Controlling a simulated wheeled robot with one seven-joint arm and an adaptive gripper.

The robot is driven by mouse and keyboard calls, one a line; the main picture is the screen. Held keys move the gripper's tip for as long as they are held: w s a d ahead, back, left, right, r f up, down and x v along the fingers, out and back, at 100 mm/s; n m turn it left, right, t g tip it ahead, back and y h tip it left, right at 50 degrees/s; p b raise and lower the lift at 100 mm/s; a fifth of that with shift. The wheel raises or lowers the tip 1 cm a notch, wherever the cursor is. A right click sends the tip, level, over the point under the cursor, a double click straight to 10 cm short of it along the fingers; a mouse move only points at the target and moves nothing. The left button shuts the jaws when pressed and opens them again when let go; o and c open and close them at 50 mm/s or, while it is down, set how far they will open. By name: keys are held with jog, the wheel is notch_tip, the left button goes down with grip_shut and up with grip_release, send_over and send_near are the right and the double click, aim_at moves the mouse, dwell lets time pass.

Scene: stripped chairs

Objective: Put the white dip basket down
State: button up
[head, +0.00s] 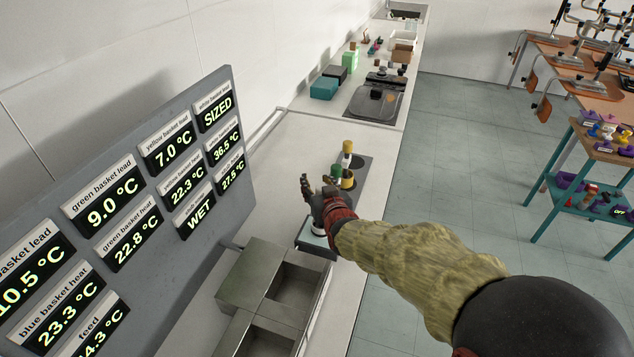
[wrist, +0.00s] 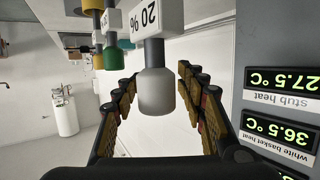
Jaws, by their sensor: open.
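The white dip basket (wrist: 157,92) shows in the wrist view as a white rounded knob on a grey stem, with a white "20 %" label beside it. My gripper (wrist: 160,84) is open, with one row of dark and yellow finger pads on each side of the knob. I see gaps between the pads and the knob. In the head view my gripper (head: 318,197) is over the bench beside the wall display and hides most of the basket. What the basket rests on cannot be made out.
Green (head: 336,170) and yellow (head: 347,147) knobs stand just beyond my gripper on dark plates. Open metal tanks (head: 292,290) stand on the near bench. A grey display board (head: 150,190) rises at the left; the white basket lead reads SIZED.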

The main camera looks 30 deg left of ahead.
jog(key=p+v, duration=0.1)
jog(key=v, duration=1)
jog(key=shift+s+d, duration=0.2)
jog(key=shift+s, duration=0.05)
jog(key=shift+r, duration=0.15)
jog(key=s+d+r+m+g+h, duration=0.1)
jog(key=d+r+m+h, duration=0.15)
jog(key=d, duration=0.95)
jog(key=s+d+r+m+h, duration=0.1)
jog(key=d+r+h, duration=0.2)
jog(key=d, duration=0.8)
jog(key=s+d+m+g+h, duration=0.4)
jog(key=s+d, duration=1.5)
jog(key=s, duration=0.1)
jog(key=shift+d+f+g, duration=0.15)
jog(key=shift+f+g, duration=0.1)
jog(key=shift+g, duration=0.05)
jog(key=shift+m, duration=0.25)
